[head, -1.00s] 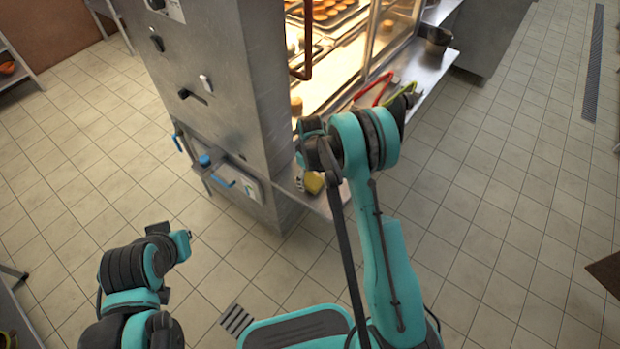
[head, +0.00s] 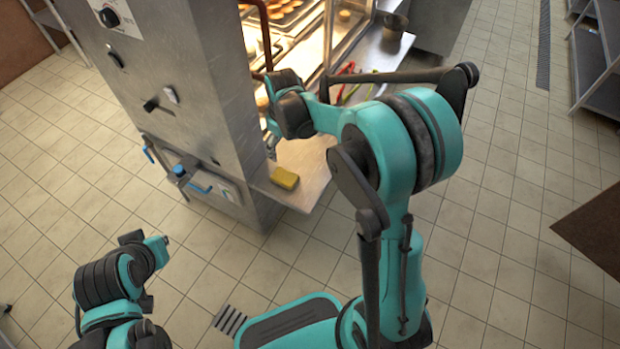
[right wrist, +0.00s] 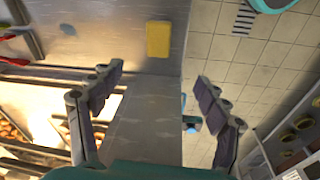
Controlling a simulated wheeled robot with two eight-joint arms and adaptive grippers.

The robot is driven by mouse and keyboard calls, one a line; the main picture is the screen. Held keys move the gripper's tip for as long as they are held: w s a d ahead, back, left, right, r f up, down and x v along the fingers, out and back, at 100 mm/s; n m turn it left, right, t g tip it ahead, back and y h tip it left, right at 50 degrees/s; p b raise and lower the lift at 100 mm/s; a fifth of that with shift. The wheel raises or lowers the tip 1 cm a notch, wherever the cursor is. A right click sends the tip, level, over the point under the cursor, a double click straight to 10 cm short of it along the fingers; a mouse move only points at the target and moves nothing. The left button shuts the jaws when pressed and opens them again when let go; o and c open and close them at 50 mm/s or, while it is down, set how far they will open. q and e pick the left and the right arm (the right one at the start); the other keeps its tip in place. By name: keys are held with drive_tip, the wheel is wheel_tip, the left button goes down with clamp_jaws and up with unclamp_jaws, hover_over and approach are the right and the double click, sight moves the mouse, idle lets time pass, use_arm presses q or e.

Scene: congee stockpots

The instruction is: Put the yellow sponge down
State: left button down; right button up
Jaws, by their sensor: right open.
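The yellow sponge (head: 284,178) lies flat on the steel ledge (head: 300,158) at the foot of the metal cabinet, near the ledge's front edge. In the right wrist view the sponge (right wrist: 158,39) lies beyond the fingertips with a clear gap. My right gripper (right wrist: 160,80) is open and empty, its two fingers spread wide and apart from the sponge. In the head view the right wrist is above and behind the sponge, and the fingers are mostly hidden. My left arm is folded at the lower left, and no fingers of it can be made out.
A lit glass case with trays of baked goods (head: 290,18) stands behind the ledge. Red and green-handled tongs (head: 345,82) and a metal pot (head: 395,25) are farther along the counter. The cabinet (head: 180,75) rises to the left. The tiled floor in front is open.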

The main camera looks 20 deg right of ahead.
drive_tip(key=s+r+m+t, duration=0.2)
drive_tip(key=s+r+m, duration=0.1)
drive_tip(key=s, duration=0.7)
drive_tip(key=s+r+m+t, duration=0.2)
drive_tip(key=s+r, duration=0.4)
drive_tip(key=s, duration=0.5)
drive_tip(key=shift+s+m+t, duration=0.2)
drive_tip(key=shift+m+t, duration=0.2)
drive_tip(key=shift+t, duration=0.3)
drive_tip(key=shift+d+r, duration=0.1)
